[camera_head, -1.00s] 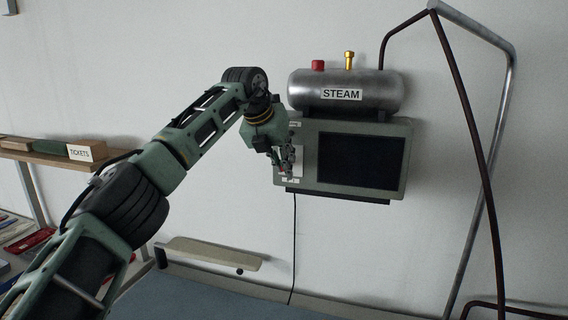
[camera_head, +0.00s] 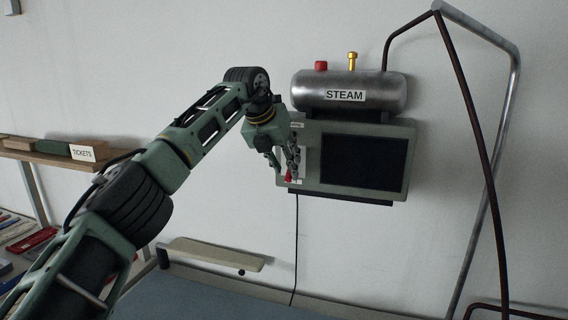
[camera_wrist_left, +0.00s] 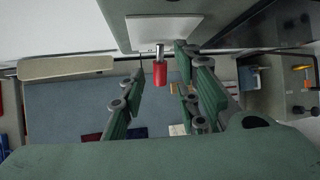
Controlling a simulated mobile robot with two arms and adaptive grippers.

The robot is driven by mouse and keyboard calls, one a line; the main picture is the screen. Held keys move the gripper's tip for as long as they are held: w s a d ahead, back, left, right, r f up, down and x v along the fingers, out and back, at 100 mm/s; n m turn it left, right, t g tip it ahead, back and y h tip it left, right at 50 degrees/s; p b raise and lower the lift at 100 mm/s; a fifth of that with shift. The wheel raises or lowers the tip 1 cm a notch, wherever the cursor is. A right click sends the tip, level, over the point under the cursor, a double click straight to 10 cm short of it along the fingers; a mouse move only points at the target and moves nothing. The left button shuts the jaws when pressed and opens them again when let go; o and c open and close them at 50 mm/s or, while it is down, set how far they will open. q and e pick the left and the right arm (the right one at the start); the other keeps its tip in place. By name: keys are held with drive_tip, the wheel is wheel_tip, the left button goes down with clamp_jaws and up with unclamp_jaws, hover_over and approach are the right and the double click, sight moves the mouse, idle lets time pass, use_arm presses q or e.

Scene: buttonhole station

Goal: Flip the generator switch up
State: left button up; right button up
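The generator (camera_head: 312,178) is a grey-green box with a dark screen on the wall, under a metal tank labelled STEAM. Its switch, a lever with a red tip (camera_head: 288,177), is at the box's left side and points outward and down. In the left wrist view the red switch tip (camera_wrist_left: 160,73) hangs from a pale plate. My left gripper (camera_head: 284,168) is at the switch, its fingers apart. In the wrist view the red tip shows between the fingers, nearer the right one; contact cannot be told. My right gripper is not in view.
A STEAM tank (camera_head: 350,91) with a red knob and brass valve sits above the box. Bent metal pipes (camera_head: 490,150) stand at right. A shelf with a TICKETS block (camera_head: 82,153) is at left. A blue-grey tabletop (camera_head: 200,295) lies below.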

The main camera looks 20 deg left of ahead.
use_arm(q)
drive_tip(key=v, duration=1.2)
